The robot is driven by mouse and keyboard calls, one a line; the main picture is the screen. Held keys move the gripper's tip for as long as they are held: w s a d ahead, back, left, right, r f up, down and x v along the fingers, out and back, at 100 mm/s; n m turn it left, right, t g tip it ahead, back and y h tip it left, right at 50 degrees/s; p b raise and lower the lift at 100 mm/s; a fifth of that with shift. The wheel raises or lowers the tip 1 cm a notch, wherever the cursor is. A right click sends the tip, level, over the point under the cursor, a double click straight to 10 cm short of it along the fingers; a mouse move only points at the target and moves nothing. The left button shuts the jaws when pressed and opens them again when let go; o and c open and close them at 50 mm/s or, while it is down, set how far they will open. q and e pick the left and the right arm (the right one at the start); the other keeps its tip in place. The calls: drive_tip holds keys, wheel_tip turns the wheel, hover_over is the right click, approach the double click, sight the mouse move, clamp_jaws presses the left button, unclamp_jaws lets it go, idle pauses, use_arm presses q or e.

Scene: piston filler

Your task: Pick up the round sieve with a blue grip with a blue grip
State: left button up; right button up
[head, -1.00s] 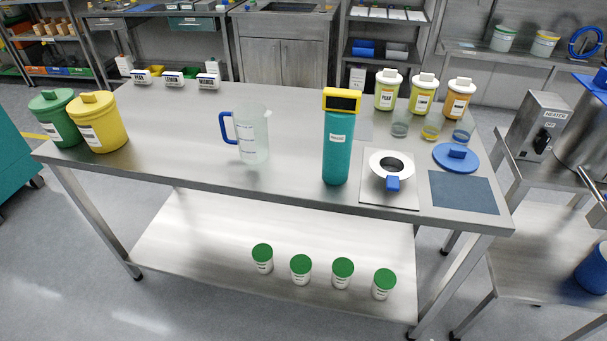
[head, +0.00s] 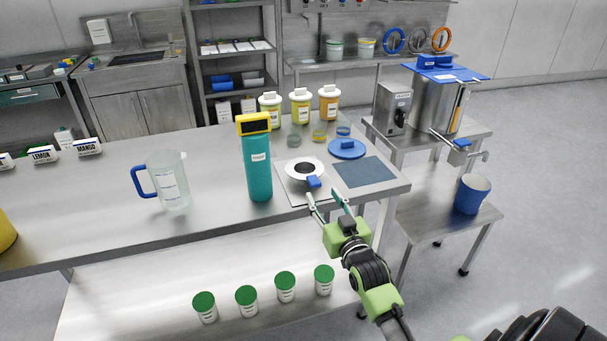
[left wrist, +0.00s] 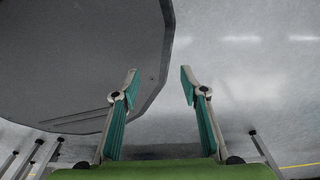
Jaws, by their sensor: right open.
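The round sieve appears to be the white ring with a dark centre (head: 303,165) and a blue grip (head: 313,181) at its front edge. It lies on a pale square plate (head: 293,192) near the right end of the steel table. My right gripper (head: 323,196) is open and empty, with its fingertips just in front of the blue grip. Whether they touch it I cannot tell. My left gripper is outside the head view. In the left wrist view the left gripper (left wrist: 159,76) is open with nothing between its fingers, above a grey floor.
A tall teal container with a yellow top (head: 257,165) stands left of the sieve. A dark blue mat (head: 364,172) and a blue lid (head: 346,150) lie to its right. Lidded jars (head: 301,107) stand behind. A clear jug (head: 170,182) stands farther left, with open table around it.

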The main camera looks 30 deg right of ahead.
sight(316, 187)
drive_tip(key=x, duration=0.7)
drive_tip(key=shift+a+r+p, duration=0.1)
drive_tip(key=shift+a+p, duration=0.1)
drive_tip(key=shift+p, duration=0.2)
use_arm(q)
drive_tip(key=shift+s+a+r, duration=0.35)
drive_tip(key=shift+s+a, duration=0.25)
drive_tip(key=shift+a, duration=0.25)
drive_tip(key=shift+d, duration=0.15)
use_arm(e)
clamp_jaws()
